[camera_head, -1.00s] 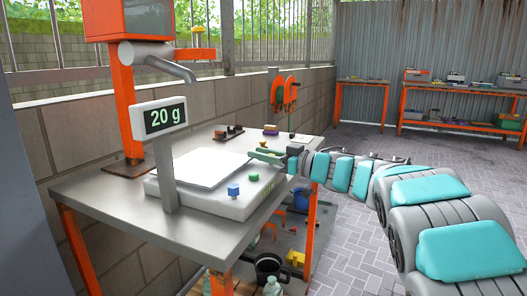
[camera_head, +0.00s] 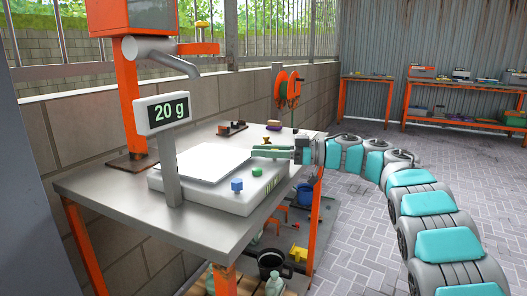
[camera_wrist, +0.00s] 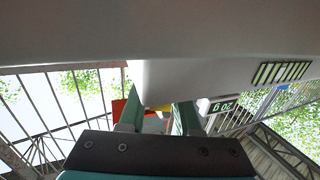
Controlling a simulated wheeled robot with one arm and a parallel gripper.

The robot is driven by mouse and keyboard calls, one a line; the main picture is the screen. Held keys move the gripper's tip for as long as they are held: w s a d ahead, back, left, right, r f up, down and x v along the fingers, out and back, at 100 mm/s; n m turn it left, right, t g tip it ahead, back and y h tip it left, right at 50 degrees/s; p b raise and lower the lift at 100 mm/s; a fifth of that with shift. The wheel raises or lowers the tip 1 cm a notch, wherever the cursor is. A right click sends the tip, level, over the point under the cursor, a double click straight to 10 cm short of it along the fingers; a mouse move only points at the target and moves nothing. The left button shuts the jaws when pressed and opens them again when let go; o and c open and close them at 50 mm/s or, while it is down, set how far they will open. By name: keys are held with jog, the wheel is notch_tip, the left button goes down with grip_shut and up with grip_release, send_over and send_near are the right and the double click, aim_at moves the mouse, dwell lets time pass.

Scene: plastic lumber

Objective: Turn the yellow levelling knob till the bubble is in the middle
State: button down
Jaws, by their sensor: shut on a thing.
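The scale (camera_head: 208,200) stands on the metal table, with a flat light plate (camera_head: 205,165) on top and a display (camera_head: 170,112) reading "20 g". My gripper (camera_head: 257,151) is at the scale's far right side. In the wrist view its green fingers (camera_wrist: 160,119) straddle a small yellow patch, the levelling knob (camera_wrist: 163,114), largely hidden by the pale scale housing (camera_wrist: 190,80) and the fingers. The gripper is shut on this knob. The wrist view shows the display (camera_wrist: 222,106) upside down. I cannot make out the bubble in either view.
An orange post (camera_head: 128,100) with a grey spout stands behind. Small objects lie on the table's far side. Paved floor (camera_head: 350,240) is free on the right.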

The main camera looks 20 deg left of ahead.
jog(key=shift+s+r+n+g+h, duration=0.15)
jog(key=shift+n+g+h, duration=0.15)
jog(key=shift+n+g, duration=0.45)
jog(key=c, duration=0.6)
grip_release()
jog(key=shift+v, duration=3.9)
